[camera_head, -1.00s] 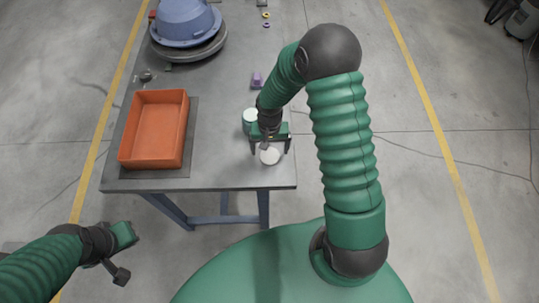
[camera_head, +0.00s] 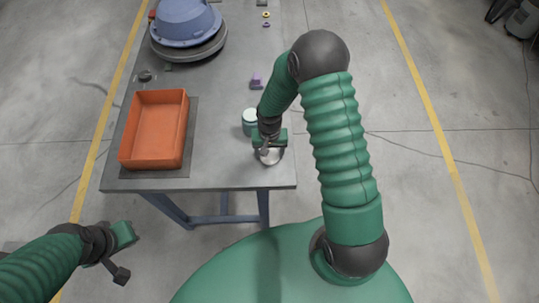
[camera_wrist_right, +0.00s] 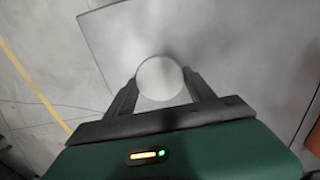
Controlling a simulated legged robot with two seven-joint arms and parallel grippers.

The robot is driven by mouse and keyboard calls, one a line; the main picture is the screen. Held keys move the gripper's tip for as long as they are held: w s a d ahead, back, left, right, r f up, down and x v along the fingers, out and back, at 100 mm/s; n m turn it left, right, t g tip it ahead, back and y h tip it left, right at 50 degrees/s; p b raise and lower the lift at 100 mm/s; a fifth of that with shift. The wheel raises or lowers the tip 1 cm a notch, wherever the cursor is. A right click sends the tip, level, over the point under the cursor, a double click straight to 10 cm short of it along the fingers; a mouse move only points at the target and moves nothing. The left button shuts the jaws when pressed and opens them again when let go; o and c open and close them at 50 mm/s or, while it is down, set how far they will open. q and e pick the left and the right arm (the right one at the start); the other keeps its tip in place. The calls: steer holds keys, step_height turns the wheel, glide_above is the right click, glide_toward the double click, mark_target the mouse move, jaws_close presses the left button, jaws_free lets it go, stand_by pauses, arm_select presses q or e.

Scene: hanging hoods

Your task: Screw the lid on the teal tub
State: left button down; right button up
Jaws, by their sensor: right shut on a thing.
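The white round lid (camera_head: 271,157) is at the table's front right part. My right gripper (camera_head: 268,150) is shut on it, with one finger at each side of the disc. The lid (camera_wrist_right: 160,78) also shows between the two dark fingers in the right wrist view. Whether it touches the table is hard to tell. The teal tub (camera_head: 249,125) stands upright just behind and left of the gripper, with a pale top. My left gripper (camera_head: 122,240) is off the table at the lower left; its jaw opening is unclear.
An orange tray (camera_head: 153,130) sits on a dark mat (camera_head: 155,173) at the table's left. A purple block (camera_head: 257,81) lies behind the tub. A blue hood-like part (camera_head: 185,22) stands at the back left. The grey table (camera_head: 222,165) is bare between tray and tub.

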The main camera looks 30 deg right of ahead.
mark_target(270, 155)
steer(key=shift+c, duration=0.7)
step_height(270, 155, up, 10)
